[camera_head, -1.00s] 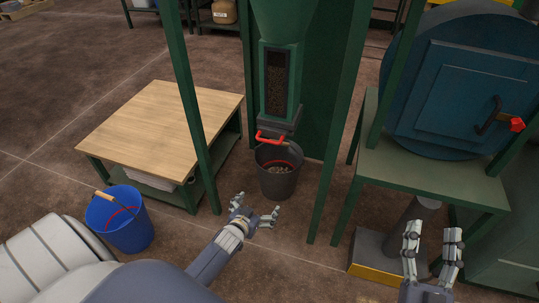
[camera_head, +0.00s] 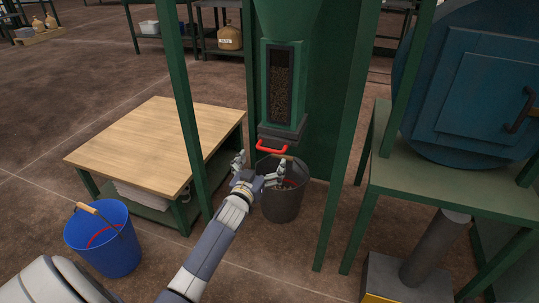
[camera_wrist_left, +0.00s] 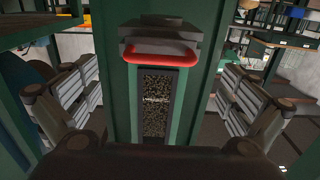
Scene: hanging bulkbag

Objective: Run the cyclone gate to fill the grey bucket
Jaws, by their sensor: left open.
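The green cyclone (camera_head: 282,85) has a window full of brown granular material, with a dark gate block (camera_head: 283,128) at its lower end. A red gate handle (camera_head: 272,149) sticks out of that block; it also shows in the left wrist view (camera_wrist_left: 161,58), ahead of my gripper. The grey bucket (camera_head: 284,208) stands on the floor under the outlet, with some pale material inside. My left gripper (camera_head: 260,168) is open and empty, just below and in front of the handle, overlapping the bucket's rim in the picture. I cannot see it touching either. My right gripper is out of the head view.
Green frame posts (camera_head: 187,110) stand on both sides of the cyclone. A wooden-topped table (camera_head: 150,140) is at left, with a blue bucket (camera_head: 103,240) before it. A blue machine on a green stand (camera_head: 460,185) is at right.

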